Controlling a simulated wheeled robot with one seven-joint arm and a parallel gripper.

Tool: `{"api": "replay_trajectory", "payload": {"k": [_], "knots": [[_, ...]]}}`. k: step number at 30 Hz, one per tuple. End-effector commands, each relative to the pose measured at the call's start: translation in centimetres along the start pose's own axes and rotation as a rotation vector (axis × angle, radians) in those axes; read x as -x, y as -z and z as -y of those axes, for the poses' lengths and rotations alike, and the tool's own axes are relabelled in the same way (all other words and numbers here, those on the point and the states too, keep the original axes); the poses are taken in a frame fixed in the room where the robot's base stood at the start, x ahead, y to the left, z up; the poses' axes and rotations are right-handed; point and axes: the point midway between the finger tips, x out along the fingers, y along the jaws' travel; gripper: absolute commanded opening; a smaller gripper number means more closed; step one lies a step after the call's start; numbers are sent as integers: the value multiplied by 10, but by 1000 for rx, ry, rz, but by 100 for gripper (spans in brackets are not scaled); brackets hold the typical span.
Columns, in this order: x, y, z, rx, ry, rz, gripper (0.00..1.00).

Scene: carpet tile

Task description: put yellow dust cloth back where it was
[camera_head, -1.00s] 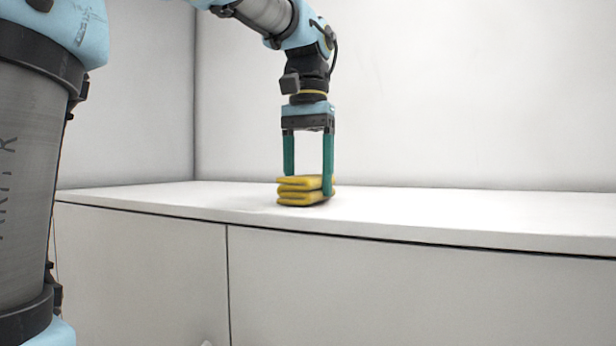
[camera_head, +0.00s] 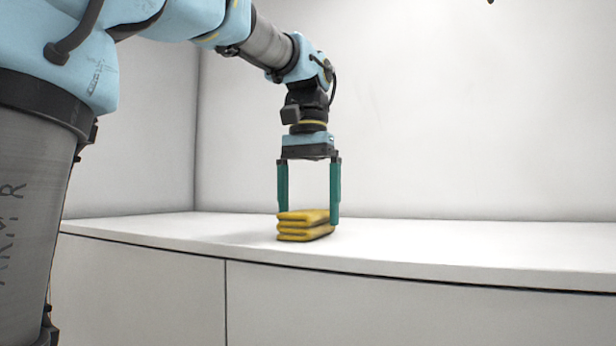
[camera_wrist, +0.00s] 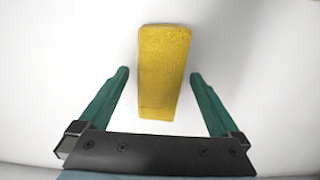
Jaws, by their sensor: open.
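The yellow dust cloth (camera_head: 304,231) is a folded stack of several layers, lying on the white cabinet top. In the wrist view the cloth (camera_wrist: 163,72) lies lengthwise between and beyond the two green fingers. My gripper (camera_head: 308,216) points straight down over the cloth, with its fingers spread wide. In the wrist view there is a clear white gap between the cloth and each finger of my gripper (camera_wrist: 159,74). The left fingertip is partly hidden behind the cloth in the head view.
The white cabinet top (camera_head: 470,245) is bare to the right and left of the cloth. A white wall (camera_head: 420,110) stands behind it, with a corner at the left. The cabinet front (camera_head: 400,310) drops below the top's front edge.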

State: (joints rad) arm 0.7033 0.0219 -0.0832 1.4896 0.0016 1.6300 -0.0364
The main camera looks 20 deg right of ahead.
Motion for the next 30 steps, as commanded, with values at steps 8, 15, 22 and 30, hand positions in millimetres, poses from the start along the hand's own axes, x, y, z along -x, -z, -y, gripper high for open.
{"api": "replay_trajectory", "payload": {"k": [8, 15, 22, 30], "knots": [[52, 2, 0, 0, 0, -4, 99], [93, 1, 0, 0, 0, -2, 99], [110, 1, 0, 0, 0, -1, 99], [112, 0, 0, 0, 0, 1, 99]]}}
